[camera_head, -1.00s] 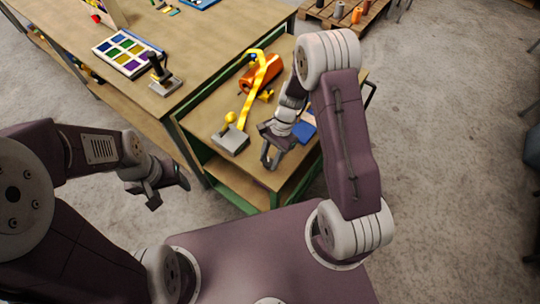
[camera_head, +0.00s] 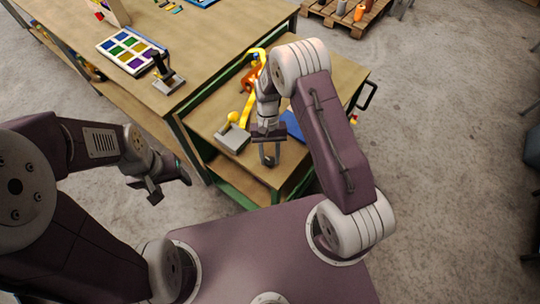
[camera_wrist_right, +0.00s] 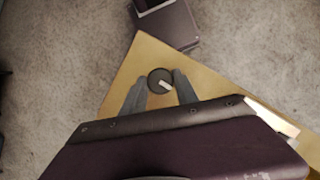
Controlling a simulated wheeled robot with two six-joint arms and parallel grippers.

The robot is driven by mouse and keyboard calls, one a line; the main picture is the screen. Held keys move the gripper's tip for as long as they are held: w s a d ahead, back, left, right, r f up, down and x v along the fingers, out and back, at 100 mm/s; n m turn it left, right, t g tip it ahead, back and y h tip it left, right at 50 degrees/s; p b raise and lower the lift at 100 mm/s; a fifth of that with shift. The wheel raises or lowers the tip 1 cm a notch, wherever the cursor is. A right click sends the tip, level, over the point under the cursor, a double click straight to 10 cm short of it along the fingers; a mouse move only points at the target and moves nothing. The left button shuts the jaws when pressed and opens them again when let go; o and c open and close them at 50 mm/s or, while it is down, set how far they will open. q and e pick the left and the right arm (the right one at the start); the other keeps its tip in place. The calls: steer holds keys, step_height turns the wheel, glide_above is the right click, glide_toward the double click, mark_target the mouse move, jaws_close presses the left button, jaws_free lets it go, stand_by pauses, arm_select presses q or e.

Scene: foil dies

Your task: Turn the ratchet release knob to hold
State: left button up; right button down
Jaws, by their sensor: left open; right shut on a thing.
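A round dark knob (camera_wrist_right: 161,81) with a pale bar across it sits by the corner of the wooden top in the right wrist view. My right gripper (camera_wrist_right: 160,88) has one finger on each side of it and is shut on it. In the head view my right gripper (camera_head: 269,152) is low over the near part of the small bench, and the knob cannot be made out there. The hold and release marks cannot be read. My left gripper (camera_head: 168,183) is open and empty, off the bench's left side.
A grey block (camera_head: 233,139) with a yellow ball-ended lever (camera_head: 234,117) stands left of my right gripper. Behind are a yellow curved strip and an orange cylinder (camera_head: 249,80), partly hidden by my arm. A blue item (camera_head: 292,126) lies right. A larger workbench (camera_head: 205,55) adjoins.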

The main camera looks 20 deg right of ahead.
steer(key=shift+n, duration=0.5)
steer(key=c, duration=0.9)
jaws_free()
steer(key=shift+c, duration=0.2)
steer(key=b+v, duration=0.1)
steer(key=v, duration=0.8)
steer(key=shift+a, duration=0.15)
